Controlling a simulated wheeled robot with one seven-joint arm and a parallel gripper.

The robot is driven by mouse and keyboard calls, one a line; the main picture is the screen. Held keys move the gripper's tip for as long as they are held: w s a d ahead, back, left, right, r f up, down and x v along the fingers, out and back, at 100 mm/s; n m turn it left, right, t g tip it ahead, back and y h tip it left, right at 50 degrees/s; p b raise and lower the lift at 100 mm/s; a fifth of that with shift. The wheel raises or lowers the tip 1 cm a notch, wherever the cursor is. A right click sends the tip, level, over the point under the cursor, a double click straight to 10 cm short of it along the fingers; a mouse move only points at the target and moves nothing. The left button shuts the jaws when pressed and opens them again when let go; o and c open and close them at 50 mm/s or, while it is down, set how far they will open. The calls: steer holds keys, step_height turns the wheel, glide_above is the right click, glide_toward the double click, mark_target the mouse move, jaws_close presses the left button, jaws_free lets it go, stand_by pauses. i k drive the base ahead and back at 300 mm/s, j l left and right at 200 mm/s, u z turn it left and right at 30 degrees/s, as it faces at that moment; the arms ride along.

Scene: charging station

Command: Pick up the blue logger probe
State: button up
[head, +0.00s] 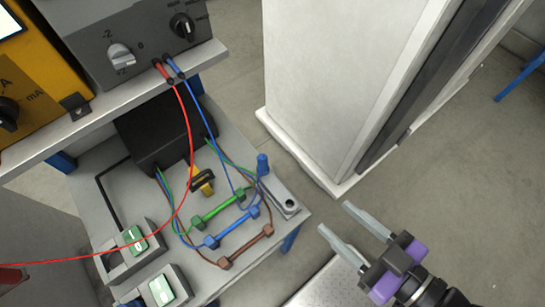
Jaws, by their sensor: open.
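A blue probe (262,165) stands upright near the back right corner of the lower shelf, by a small grey metal block. A thin blue cable runs from the grey instrument above down towards it. I take it for the blue logger probe. My gripper (335,221) is at the lower right, off the shelf's right edge. Its two fingers are apart with nothing between them, and they point up and left towards the shelf. The gripper is clear of the probe, to its lower right.
Green, blue (232,228) and brown bars with end blocks lie on the lower shelf (90,190). A red cable (187,130) hangs across it. The grey instrument (125,35) stands on the upper shelf. A white cabinet (335,80) rises behind, right of the shelf.

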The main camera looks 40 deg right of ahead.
mark_target(263, 162)
steer(key=u, duration=1.45)
steer(key=z, duration=1.45)
steer(key=k+u, duration=0.2)
steer(key=u, duration=0.3)
steer(key=k+j+u, duration=0.1)
steer(key=u, duration=0.35)
steer(key=j, duration=0.1)
